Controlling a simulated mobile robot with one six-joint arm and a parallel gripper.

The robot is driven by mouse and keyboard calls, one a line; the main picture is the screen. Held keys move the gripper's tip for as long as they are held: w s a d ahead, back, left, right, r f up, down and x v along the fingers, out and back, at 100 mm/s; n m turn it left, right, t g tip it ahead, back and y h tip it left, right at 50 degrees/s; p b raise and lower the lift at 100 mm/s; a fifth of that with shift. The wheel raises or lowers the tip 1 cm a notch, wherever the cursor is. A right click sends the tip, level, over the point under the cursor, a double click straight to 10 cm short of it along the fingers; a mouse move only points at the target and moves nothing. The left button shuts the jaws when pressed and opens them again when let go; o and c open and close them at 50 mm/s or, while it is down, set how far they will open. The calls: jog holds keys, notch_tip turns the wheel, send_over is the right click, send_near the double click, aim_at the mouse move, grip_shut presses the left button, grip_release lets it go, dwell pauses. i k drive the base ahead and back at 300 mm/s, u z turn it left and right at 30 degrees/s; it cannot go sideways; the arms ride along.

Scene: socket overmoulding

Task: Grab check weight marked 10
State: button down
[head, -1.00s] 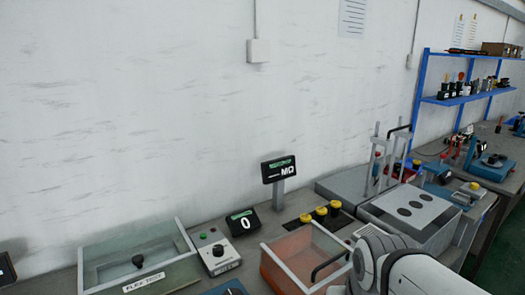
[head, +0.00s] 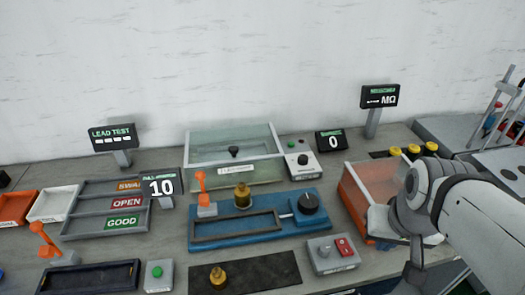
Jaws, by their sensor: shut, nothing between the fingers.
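Two small brass weights with knobs are in the head view. One brass weight (head: 242,196) stands on the blue fixture (head: 207,243), near its back edge. The other brass weight (head: 218,277) stands on a black mat (head: 270,270) at the front. I cannot read a marking on either one. My gripper (head: 414,279) hangs dark and partly seen below my white arm at the right, well to the right of both weights. It is shut and empty.
A display reading 10 (head: 161,187) stands left of the blue fixture, beside trays labelled OPEN and GOOD (head: 82,225). A grey box with a red switch (head: 333,254) and an orange-sided clear bin (head: 352,200) lie between the weights and my arm. A lidded glass box (head: 203,145) is behind.

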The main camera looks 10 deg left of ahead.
aim_at(242, 197)
jog(key=u, duration=0.05)
jog(key=k, duration=1.05)
jog(key=u, duration=0.7)
jog(key=i, duration=1)
